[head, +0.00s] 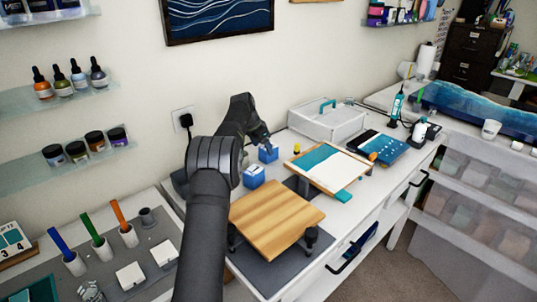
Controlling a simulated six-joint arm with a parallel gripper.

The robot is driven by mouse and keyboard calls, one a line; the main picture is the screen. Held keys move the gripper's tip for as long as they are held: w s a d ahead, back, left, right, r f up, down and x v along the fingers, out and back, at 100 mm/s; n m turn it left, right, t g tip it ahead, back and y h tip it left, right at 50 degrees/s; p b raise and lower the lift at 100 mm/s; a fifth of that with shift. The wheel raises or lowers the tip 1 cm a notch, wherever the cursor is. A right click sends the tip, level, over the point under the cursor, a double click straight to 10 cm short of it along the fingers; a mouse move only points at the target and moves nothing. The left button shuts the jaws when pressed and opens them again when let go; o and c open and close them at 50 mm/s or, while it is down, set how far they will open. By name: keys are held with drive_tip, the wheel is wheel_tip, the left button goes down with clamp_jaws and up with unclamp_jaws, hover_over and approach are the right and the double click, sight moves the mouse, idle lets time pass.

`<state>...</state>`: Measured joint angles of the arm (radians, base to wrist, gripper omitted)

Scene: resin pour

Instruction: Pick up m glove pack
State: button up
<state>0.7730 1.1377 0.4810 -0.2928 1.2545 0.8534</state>
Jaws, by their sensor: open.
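Two small blue packs stand on the white bench in the head view, just right of my arm. The nearer blue pack (254,178) has a white patch on top and is partly covered by my arm. The farther blue pack (268,154) stands behind it. Any size marking is too small to read, so I cannot tell which is the M glove pack. My gripper (265,142) is open and points down above the farther pack, close to its top. I cannot tell whether it touches.
A wooden board (277,214) on short feet stands in front of the packs. A framed tray (328,166) with a teal and white surface lies to the right. A white case (327,122) with a teal handle stands behind. A wall socket (183,120) is at the back left.

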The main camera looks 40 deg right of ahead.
drive_tip(key=x, duration=0.5)
drive_tip(key=shift+a+f, duration=0.25)
drive_tip(key=c, duration=1.1)
drive_tip(key=shift+o, duration=0.2)
drive_tip(key=shift+r, duration=0.15)
